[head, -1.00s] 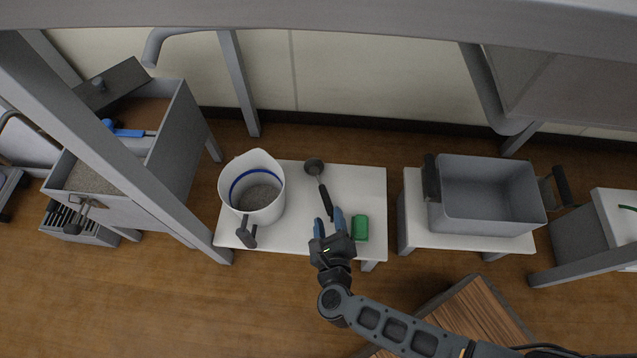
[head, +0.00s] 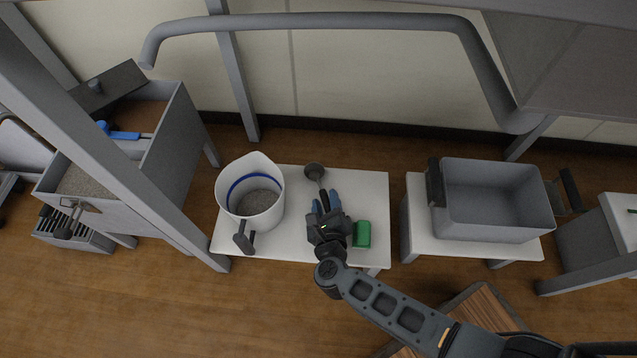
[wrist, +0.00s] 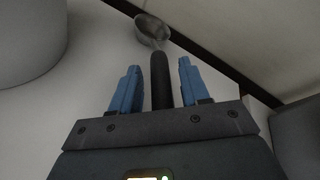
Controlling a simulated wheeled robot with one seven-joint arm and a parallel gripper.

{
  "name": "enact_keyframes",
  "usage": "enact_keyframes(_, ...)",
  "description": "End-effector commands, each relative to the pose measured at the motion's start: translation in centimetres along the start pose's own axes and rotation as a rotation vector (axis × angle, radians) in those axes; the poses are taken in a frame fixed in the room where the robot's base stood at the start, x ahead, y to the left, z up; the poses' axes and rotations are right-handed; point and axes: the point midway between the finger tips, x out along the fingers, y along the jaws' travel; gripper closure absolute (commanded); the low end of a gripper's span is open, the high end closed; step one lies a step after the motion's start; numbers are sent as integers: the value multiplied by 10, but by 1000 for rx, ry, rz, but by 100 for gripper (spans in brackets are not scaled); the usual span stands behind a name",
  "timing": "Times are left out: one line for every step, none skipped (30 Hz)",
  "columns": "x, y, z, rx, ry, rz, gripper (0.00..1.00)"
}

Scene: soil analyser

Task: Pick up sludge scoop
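The sludge scoop lies on a low white table (head: 375,190), with its round metal bowl (head: 314,170) toward the back and its dark handle toward me. In the wrist view the scoop's black handle (wrist: 160,82) runs between my two blue fingers, with a gap on each side. The bowl (wrist: 151,28) shows beyond the fingertips. My gripper (head: 327,201) is open over the handle; it also shows in the wrist view (wrist: 158,82). The near end of the handle is hidden by my gripper.
A white jug (head: 250,197) with grey contents stands left of the scoop. A green block (head: 362,234) sits close to the right of my gripper. A grey bin (head: 492,222) stands on another low table to the right. A frame bar (head: 310,22) crosses above.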

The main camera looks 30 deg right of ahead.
Motion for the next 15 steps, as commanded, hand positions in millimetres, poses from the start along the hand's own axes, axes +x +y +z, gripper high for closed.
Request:
enact_keyframes(0,0,0,0,0,0,60)
enact_keyframes(0,0,0,0,0,0,63)
enact_keyframes(0,0,0,0,0,0,66)
enact_keyframes(0,0,0,0,0,0,69)
enact_keyframes(0,0,0,0,0,0,72)
enact_keyframes(0,0,0,0,0,0,76)
enact_keyframes(0,0,0,0,0,0,79)
enact_keyframes(0,0,0,0,0,0,82)
enact_keyframes(0,0,0,0,0,0,86)
enact_keyframes(0,0,0,0,0,0,88)
enact_keyframes(0,0,0,0,0,0,91)
enact_keyframes(0,0,0,0,0,0,95)
enact_keyframes(0,0,0,0,0,0,98)
enact_keyframes(0,0,0,0,0,0,100)
enact_keyframes(0,0,0,0,0,0,100)
